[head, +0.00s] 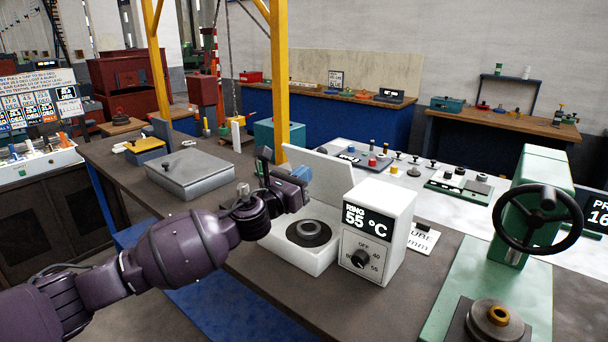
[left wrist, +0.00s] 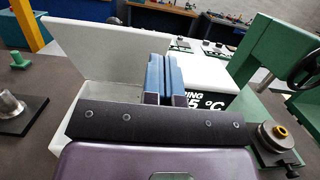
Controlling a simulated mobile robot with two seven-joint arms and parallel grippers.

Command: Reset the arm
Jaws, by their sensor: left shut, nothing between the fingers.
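My left arm comes in from the left in the head view. Its gripper (head: 301,174) is above the back left of an open white heater (head: 322,263), apart from the ring. In the left wrist view the blue fingers of the gripper (left wrist: 164,78) are together with nothing between them. A dark ring (head: 309,233) lies in the heater's round recess. The heater's control box (head: 378,228) reads "RING 55 °C" and has a black dial. Its white lid (head: 318,175) stands raised behind the gripper. My right gripper is not in view.
A green press (head: 545,167) with a black handwheel stands at the right, with a metal part with a brass centre (head: 499,314) in front. A grey lidded box (head: 190,174) sits left. A yellow post (head: 280,75) rises behind the gripper. The bench front is clear.

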